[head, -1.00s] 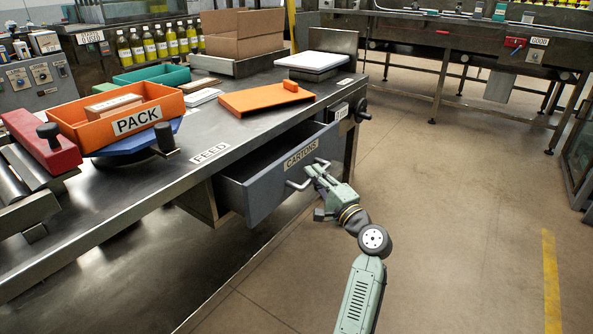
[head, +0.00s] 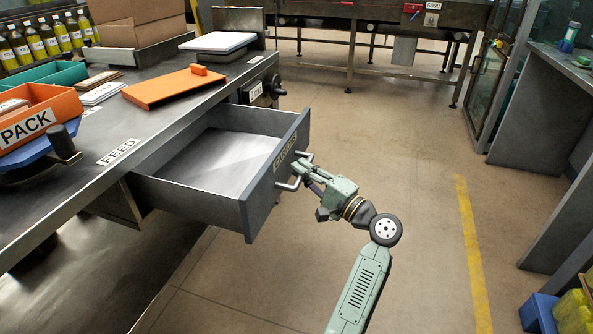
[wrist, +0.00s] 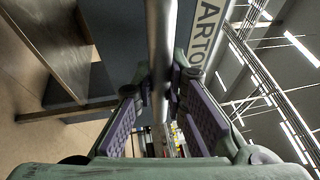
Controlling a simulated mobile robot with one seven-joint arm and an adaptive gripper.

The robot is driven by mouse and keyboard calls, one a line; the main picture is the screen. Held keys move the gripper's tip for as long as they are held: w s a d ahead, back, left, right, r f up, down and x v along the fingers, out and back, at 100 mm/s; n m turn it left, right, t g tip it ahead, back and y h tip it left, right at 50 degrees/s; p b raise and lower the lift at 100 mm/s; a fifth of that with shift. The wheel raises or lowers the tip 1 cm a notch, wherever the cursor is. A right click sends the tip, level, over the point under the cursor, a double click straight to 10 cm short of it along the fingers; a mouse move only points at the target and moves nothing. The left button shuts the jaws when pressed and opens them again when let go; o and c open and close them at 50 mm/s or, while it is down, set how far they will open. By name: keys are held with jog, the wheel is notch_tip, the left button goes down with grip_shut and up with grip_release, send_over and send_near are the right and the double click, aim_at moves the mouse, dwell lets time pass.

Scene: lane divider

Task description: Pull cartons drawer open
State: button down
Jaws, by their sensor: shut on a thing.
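The cartons drawer (head: 215,165) stands well out from under the steel bench, and its grey inside is empty where I can see it. Its front panel (head: 262,205) carries the CARTONS label (head: 286,150) and a bar handle (head: 289,185). My gripper (head: 308,176) is at the handle, in front of the panel. In the wrist view my gripper's two fingers (wrist: 159,100) are on either side of the metal handle bar (wrist: 161,45), shut on it. Part of the label (wrist: 207,30) shows beside the bar.
The steel bench (head: 75,205) bears an orange PACK bin (head: 35,120), an orange lid (head: 165,88) and a scale (head: 218,42). A grey bench (head: 560,100) stands at the right. The floor (head: 400,150) between is clear.

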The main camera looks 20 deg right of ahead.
jog(key=c, duration=1.6)
grip_release()
jog(key=v, duration=1.2)
